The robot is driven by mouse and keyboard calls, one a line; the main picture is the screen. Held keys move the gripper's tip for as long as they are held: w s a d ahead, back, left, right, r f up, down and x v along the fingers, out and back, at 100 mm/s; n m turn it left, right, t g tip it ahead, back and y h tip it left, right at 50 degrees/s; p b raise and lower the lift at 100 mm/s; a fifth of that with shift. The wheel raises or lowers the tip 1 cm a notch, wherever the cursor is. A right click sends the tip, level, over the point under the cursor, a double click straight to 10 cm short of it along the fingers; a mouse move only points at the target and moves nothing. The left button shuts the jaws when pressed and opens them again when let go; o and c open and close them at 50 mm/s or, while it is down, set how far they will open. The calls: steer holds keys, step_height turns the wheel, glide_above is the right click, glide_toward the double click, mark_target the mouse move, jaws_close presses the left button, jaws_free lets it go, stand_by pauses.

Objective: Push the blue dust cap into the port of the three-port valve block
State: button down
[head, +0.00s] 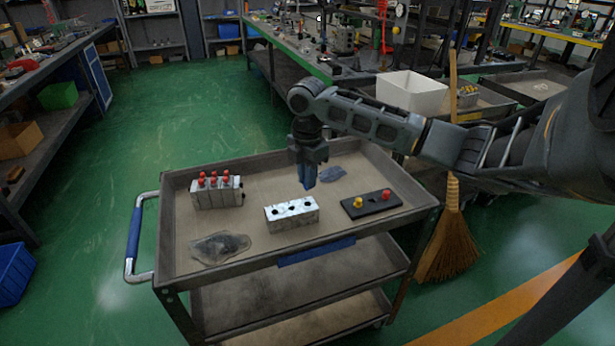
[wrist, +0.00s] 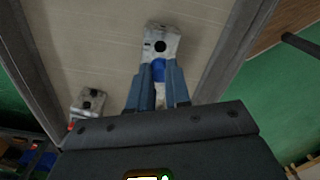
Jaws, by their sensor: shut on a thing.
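The three-port valve block (head: 291,217) is a pale, scuffed metal block with dark round ports on top, near the middle of the cart's top tray. In the wrist view the block (wrist: 172,36) shows one open dark port beyond my fingertips; its nearer part is hidden by the cap and fingers. My gripper (head: 309,183) points down near the block's back right, with blue fingers. In the wrist view my gripper (wrist: 157,84) is shut on the blue dust cap (wrist: 158,70). The cap appears above the block; I cannot tell whether it touches a port.
A block with several red caps (head: 216,193) stands at the tray's left. A black plate (head: 371,207) with a yellow and a red cap lies at the right. The tray (head: 165,225) has a raised rim.

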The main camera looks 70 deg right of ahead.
steer(key=shift+f+b, duration=1.3)
steer(key=shift+f, duration=0.95)
steer(key=shift+p, duration=0.35)
stand_by(0.5)
steer(key=shift+f+b, duration=0.45)
steer(key=shift+f, duration=0.4)
stand_by(1.0)
steer(key=c, duration=1)
jaws_free()
steer(key=shift+r, duration=3.9)
